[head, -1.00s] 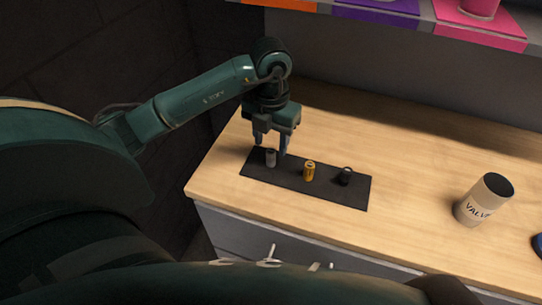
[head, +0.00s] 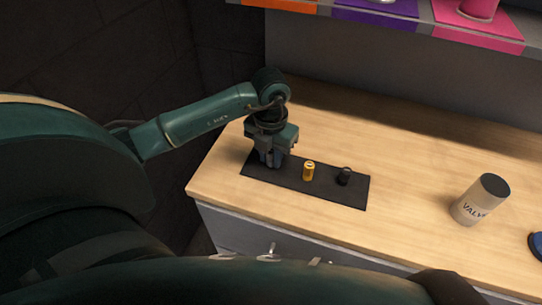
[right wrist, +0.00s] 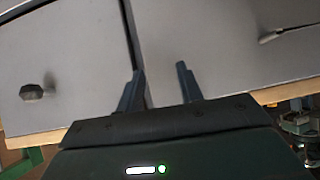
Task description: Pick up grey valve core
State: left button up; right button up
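My left gripper (head: 272,162) points down over the left end of the black mat (head: 325,194), at the place of the grey valve core. The fingers are low around that spot and hide most or all of the core. Whether they press on it cannot be told. A yellow core (head: 308,171) and a black core (head: 344,176) stand on the mat to the right of the gripper. My right gripper (right wrist: 160,72) is open and empty in the right wrist view, in front of grey drawer fronts.
The wooden counter (head: 410,150) is bare behind the mat. A canister lettered "VALV" (head: 480,200) stands to the right, with a blue object (head: 536,246) at the right edge. A shelf with coloured squares (head: 380,18) runs above the back. Drawer handles (head: 271,250) stick out in front.

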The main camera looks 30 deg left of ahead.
aim_at(271, 151)
pick_arm(q)
grip_shut()
notch_tip(271, 151, up, 10)
jog(key=shift+b, duration=0.45)
